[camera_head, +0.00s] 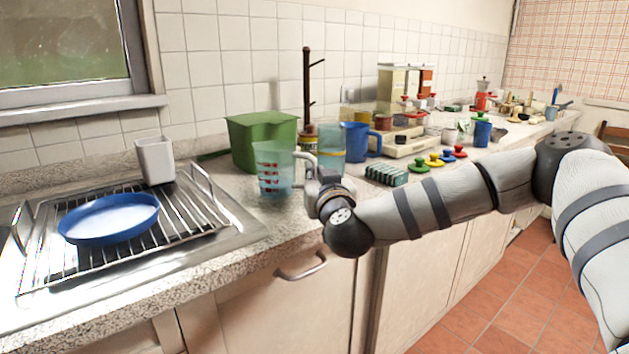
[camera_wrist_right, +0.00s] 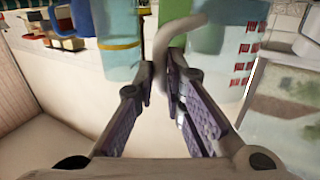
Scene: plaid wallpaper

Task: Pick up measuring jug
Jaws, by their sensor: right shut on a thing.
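The measuring jug (camera_head: 272,168) is clear, bluish and marked with red graduations. It is upright at the counter's front, before the green bin; I cannot tell whether its base touches the counter. Its pale curved handle (camera_head: 307,162) points right. In the wrist view the jug (camera_wrist_right: 225,62) is at the upper right, with the handle (camera_wrist_right: 160,50) between the fingers. My right gripper (camera_head: 320,182) is shut on that handle; its fingers (camera_wrist_right: 160,80) show on both sides of it. My left gripper is in neither view.
A green bin (camera_head: 258,138) stands behind the jug. A clear blue-tinted container (camera_head: 331,145) and blue mug (camera_head: 358,141) are close on the right. A drying rack with a blue plate (camera_head: 108,220) and white cup (camera_head: 155,160) lies left.

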